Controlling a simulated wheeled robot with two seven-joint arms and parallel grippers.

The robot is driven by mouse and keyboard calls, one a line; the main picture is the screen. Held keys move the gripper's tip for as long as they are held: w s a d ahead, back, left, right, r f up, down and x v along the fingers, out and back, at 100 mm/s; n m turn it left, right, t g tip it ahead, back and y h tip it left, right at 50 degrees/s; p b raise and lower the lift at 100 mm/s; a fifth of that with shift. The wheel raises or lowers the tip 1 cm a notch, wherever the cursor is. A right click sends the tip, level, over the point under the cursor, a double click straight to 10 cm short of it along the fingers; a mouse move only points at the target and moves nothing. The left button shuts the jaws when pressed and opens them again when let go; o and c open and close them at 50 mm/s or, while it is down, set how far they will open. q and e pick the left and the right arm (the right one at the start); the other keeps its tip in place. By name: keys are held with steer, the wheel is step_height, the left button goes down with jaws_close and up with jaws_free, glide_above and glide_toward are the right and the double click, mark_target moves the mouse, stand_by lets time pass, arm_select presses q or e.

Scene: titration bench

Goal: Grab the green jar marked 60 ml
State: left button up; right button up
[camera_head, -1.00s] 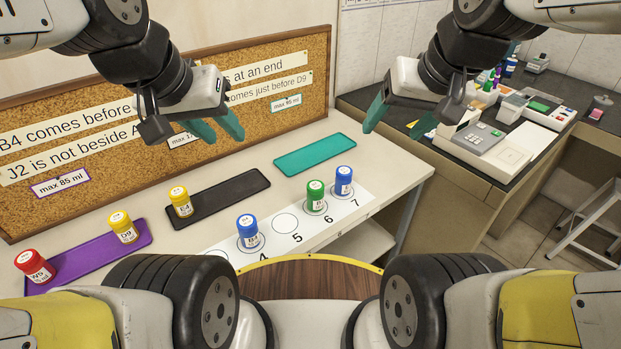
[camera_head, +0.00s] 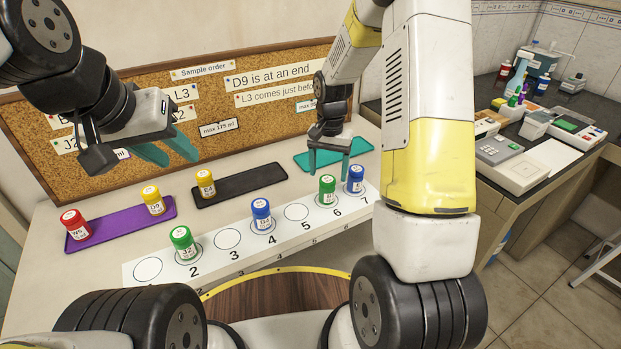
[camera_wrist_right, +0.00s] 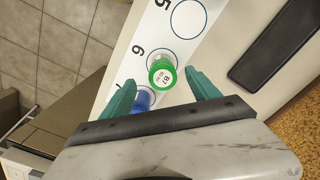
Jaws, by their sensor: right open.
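A green jar (camera_head: 327,190) stands upright on the circle at number 6 of the white numbered strip. In the right wrist view this green jar (camera_wrist_right: 163,76) has a white lid label reading B7, with smaller print too small to read surely. My right gripper (camera_head: 329,168) is open just above and behind it; in the wrist view its fingertips (camera_wrist_right: 160,80) lie on either side of the jar, and contact cannot be told. Another green jar (camera_head: 183,243), labelled J2, stands at number 2. My left gripper (camera_head: 170,154) is open and empty in front of the corkboard.
A blue jar (camera_head: 355,180) stands close beside the green one, at number 7. Another blue jar (camera_head: 261,214) is at number 4. The purple tray (camera_head: 118,222) holds a red and a yellow jar; the black tray (camera_head: 240,182) holds a yellow jar. The teal tray (camera_head: 333,156) is empty.

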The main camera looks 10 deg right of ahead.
mark_target(327, 188)
steer(key=f, duration=0.5)
steer(key=w+f, duration=0.1)
steer(key=f, duration=0.2)
steer(key=shift+r, duration=0.1)
steer(key=shift+c, duration=0.4)
steer(key=c, duration=1.4)
